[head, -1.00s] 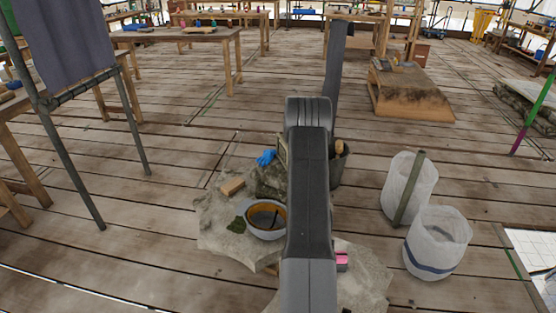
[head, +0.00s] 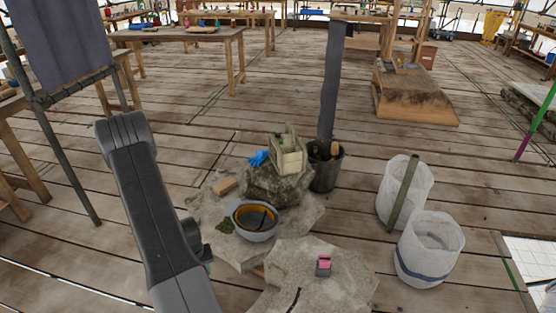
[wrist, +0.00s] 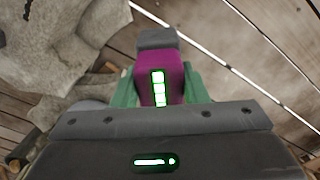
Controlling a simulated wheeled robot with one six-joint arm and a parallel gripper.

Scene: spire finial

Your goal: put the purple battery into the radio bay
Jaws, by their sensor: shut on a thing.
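The purple battery (wrist: 172,66) shows in the wrist view, with a grey end and a lit green bar gauge. My gripper (wrist: 160,88) is shut on it, with a green finger on each side. In the head view my arm rises at the left, and the battery is hidden there. The radio looks to be the pale, boxy thing (head: 290,153) on a rock behind the bowl. Its bay cannot be made out clearly. A pink and grey block (head: 323,265) sits on the front stone slab.
A bowl (head: 255,220) with orange inside and a tan block (head: 224,186) are on the rocks. White bags (head: 430,250) stand farther right. Open floor lies beyond.

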